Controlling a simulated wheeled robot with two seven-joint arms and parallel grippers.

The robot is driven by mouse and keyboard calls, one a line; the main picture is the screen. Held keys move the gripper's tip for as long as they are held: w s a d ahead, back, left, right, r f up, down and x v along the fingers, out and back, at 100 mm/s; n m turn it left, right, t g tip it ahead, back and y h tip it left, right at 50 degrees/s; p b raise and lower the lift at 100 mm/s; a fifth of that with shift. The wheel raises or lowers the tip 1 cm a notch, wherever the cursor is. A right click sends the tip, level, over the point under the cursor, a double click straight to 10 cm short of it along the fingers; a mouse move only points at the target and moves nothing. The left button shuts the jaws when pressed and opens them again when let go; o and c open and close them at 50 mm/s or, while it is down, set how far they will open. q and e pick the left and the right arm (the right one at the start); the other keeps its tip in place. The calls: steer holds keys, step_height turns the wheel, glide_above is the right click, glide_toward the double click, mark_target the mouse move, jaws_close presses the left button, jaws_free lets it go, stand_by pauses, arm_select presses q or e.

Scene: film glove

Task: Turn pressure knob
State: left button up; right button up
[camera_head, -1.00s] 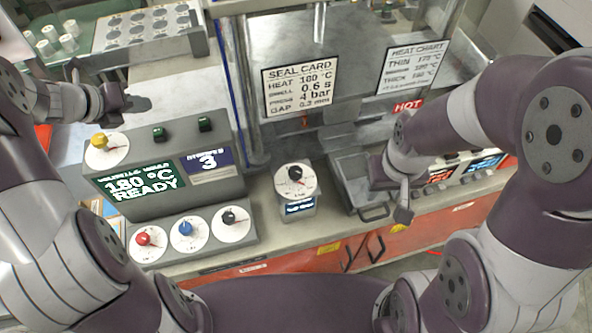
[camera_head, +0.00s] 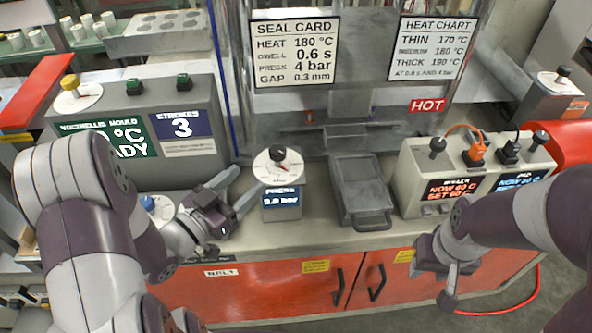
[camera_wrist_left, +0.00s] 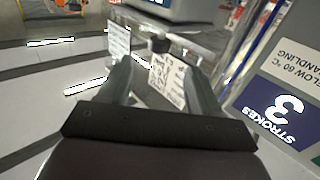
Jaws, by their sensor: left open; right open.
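The pressure knob (camera_head: 278,154) is black on a white round dial (camera_head: 262,168). It tops a small grey box whose blue display (camera_head: 282,197) says PRESS and a bar value that looks like 3.0. My left gripper (camera_head: 247,190) is open and empty, just left of this box, its fingers pointing toward the dial without visibly touching the knob. In the left wrist view the open fingers (camera_wrist_left: 158,80) have a dark knob (camera_wrist_left: 160,44) beyond and between them; I cannot surely tell which knob. My right gripper (camera_head: 447,279) is open, low at the right, in front of the red cabinet.
The seal card (camera_head: 296,54) reads PRESS 4 bar. A grey control panel (camera_head: 203,102) stands left, with a blue knob (camera_head: 148,203) partly behind my left arm. A metal tray (camera_head: 348,180) lies right of the pressure box. Further right is a controller box (camera_head: 412,162) with several knobs and plugs.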

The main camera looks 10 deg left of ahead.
mark_target(271, 158)
arm_select(q)
steer(key=x, duration=0.3)
steer(key=shift+w+a+r+p, duration=0.1)
steer(key=shift+w+r+p, duration=0.15)
steer(key=shift+w+p, duration=0.15)
steer(key=x, duration=0.6)
steer(key=shift+w+d+f+p, duration=0.1)
steer(key=shift+w+d+p, duration=0.15)
steer(key=shift+d, duration=0.2)
steer(key=shift+w, duration=0.25)
arm_select(e)
steer(key=shift+s+a+r, duration=0.15)
steer(key=shift+a+r, duration=0.05)
steer(key=shift+r, duration=0.8)
arm_select(q)
steer(key=shift+d, duration=0.15)
arm_select(e)
steer(key=shift+d, duration=0.1)
arm_select(q)
steer(key=c, duration=0.9)
